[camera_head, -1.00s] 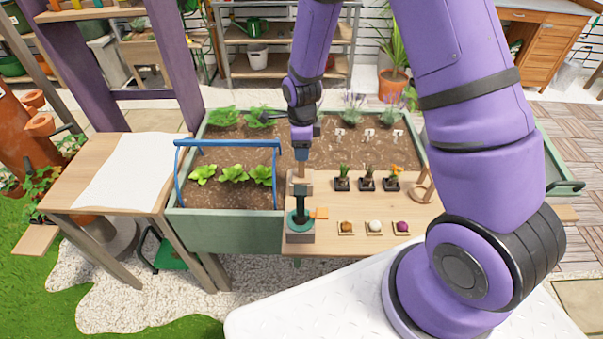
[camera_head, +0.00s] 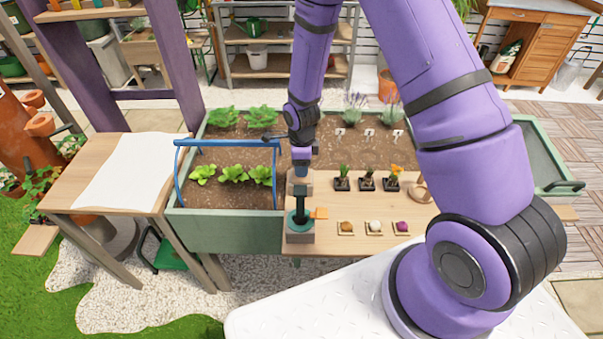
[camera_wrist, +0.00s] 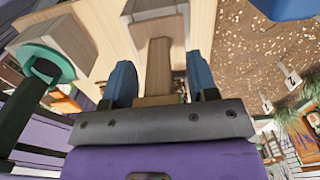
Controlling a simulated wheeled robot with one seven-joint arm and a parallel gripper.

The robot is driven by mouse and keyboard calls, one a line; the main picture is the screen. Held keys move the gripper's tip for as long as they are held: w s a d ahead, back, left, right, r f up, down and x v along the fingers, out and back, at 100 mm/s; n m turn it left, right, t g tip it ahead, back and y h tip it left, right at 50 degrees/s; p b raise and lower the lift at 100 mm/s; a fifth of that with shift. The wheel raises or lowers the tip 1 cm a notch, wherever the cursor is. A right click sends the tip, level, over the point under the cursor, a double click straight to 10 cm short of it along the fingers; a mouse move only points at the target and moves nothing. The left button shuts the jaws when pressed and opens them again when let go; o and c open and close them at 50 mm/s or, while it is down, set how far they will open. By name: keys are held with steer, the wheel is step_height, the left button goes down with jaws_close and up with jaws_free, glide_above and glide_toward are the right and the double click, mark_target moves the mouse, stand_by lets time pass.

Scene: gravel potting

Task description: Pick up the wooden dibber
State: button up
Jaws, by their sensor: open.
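The wooden dibber (camera_wrist: 158,68) stands upright in a grey block (camera_wrist: 155,8) in the wrist view, its pale shaft running from the block towards my palm. The block (camera_head: 299,190) also shows in the head view, at the left of the wooden work board. My gripper (camera_wrist: 161,72) is open, with one blue finger on each side of the dibber and a visible gap to the shaft. In the head view my gripper (camera_head: 301,170) hangs straight down over the block and hides most of the dibber.
A black-handled tool with a green collar (camera_head: 300,216) stands in a second block just in front. A blue hoop frame (camera_head: 228,144) over leafy plants is close on the left. Potted plants (camera_head: 367,182) and small bulb trays (camera_head: 374,228) sit to the right.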

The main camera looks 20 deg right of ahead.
steer(key=c, duration=0.8)
steer(key=shift+o, duration=0.2)
steer(key=shift+r, duration=0.2)
